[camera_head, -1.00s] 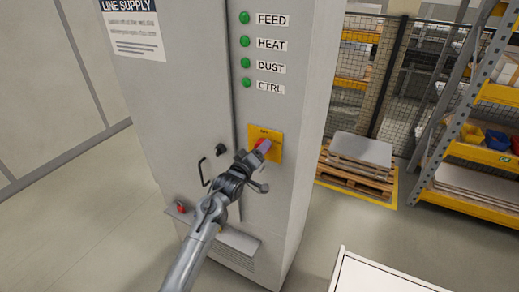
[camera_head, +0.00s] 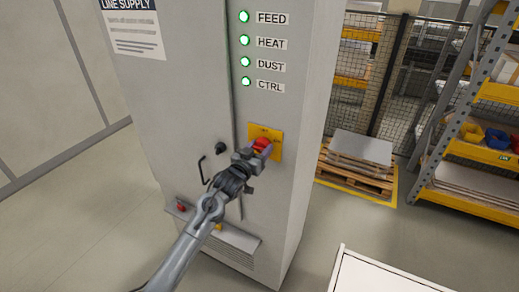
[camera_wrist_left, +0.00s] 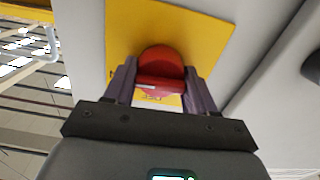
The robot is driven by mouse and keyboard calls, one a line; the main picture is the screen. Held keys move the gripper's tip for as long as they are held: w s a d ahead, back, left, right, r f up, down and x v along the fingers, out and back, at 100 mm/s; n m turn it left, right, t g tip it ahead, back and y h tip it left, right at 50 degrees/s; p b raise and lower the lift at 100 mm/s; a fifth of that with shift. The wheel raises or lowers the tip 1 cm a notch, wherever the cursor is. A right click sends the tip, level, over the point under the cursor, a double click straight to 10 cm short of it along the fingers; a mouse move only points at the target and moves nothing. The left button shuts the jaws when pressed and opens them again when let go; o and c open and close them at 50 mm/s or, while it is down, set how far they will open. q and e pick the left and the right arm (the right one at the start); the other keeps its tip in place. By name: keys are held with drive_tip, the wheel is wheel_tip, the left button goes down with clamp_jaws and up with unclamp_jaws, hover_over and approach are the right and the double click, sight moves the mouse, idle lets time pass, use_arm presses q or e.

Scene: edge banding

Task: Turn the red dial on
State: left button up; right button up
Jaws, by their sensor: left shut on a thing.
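The red dial (camera_head: 262,144) sits on a yellow plate (camera_head: 277,152) on the front of the grey cabinet. In the left wrist view the dial (camera_wrist_left: 161,63) is a round red knob on the yellow plate (camera_wrist_left: 205,38). My left gripper (camera_head: 258,150) is at the dial, its two fingers (camera_wrist_left: 160,88) on either side of the dial's grip bar and shut on it. Several lamps (camera_head: 245,49) beside the labels FEED, HEAT, DUST and CTRL glow bright white-green. My right gripper is not in view.
A black knob (camera_head: 221,147) and a handle (camera_head: 203,171) stick out from the cabinet left of my gripper. A red part (camera_head: 181,208) sits on a low ledge. A pallet (camera_head: 355,168) and a shelf rack (camera_head: 480,130) stand right of the cabinet.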

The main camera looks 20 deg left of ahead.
use_arm(q)
drive_tip(key=shift+m, duration=0.4)
drive_tip(key=o, duration=1)
drive_tip(key=shift+o, duration=0.2)
drive_tip(key=s+a+b, duration=0.1)
drive_tip(key=s, duration=0.9)
drive_tip(key=shift+s+a+b, duration=0.2)
drive_tip(key=shift+s+b, duration=0.15)
drive_tip(key=shift+s, duration=0.05)
